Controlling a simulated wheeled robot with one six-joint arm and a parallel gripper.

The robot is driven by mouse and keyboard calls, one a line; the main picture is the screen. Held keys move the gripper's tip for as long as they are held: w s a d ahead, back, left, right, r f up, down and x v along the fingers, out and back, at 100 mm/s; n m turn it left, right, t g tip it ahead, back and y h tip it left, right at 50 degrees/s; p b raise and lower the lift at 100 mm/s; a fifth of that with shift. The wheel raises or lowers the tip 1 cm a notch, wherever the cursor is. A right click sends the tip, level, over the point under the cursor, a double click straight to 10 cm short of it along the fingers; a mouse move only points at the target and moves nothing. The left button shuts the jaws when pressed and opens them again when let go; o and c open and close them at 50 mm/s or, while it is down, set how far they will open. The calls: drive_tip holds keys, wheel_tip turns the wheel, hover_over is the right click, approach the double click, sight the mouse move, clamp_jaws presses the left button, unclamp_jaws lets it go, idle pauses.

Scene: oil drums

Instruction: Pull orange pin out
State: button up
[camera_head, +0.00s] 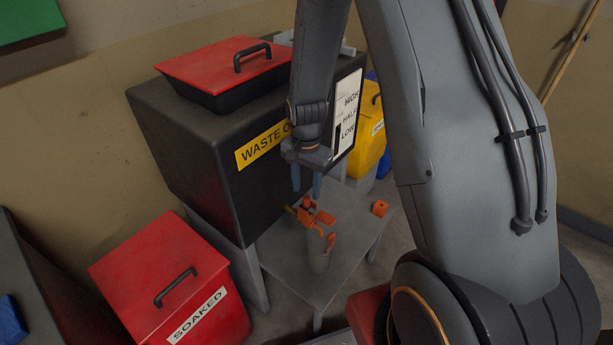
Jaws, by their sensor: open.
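A small orange assembly (316,217) sits on the low grey table, in front of the black waste oil tank. It has several orange pieces around a greyish, cylinder-like body; which piece is the pin is too small to tell. Whether a fingertip touches the orange parts cannot be told.
The black tank (200,165) with a red-lidded box (215,85) on top stands close behind my gripper. A red bin (165,275) marked SOAKED stands lower left. A yellow container (370,140) is behind right. The grey table (345,235) has bare room around the assembly.

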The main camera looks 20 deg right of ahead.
sight(306, 198)
drive_tip(key=shift+f+p, duration=0.3)
drive_tip(key=shift+f, duration=1.4)
clamp_jaws()
